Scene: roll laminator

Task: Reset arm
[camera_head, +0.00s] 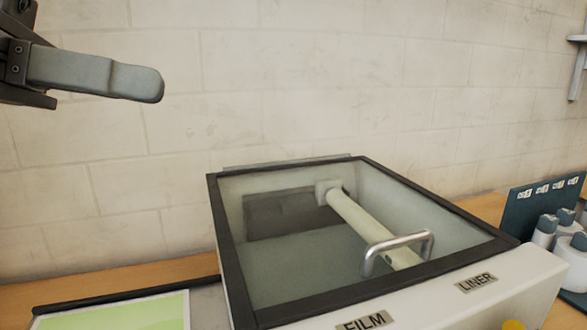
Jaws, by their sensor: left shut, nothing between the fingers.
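My left gripper (150,84) is at the upper left, raised in front of the wall and well above the bench. Its grey fingers are together, with nothing between them. It is apart from the roll laminator (520,285), which stands on the bench at the lower middle. The laminator's clear, dark-framed lid (226,250) is down, with a metal handle (398,240) on it. A pale roller (365,222) shows through the lid. The front carries labels reading FILM (366,322) and LINER (477,282). My right gripper is out of view.
A green sheet (120,312) with a dark bar along its back edge lies left of the laminator. A wall bracket (578,65) is at the upper right. The space above the laminator is clear.

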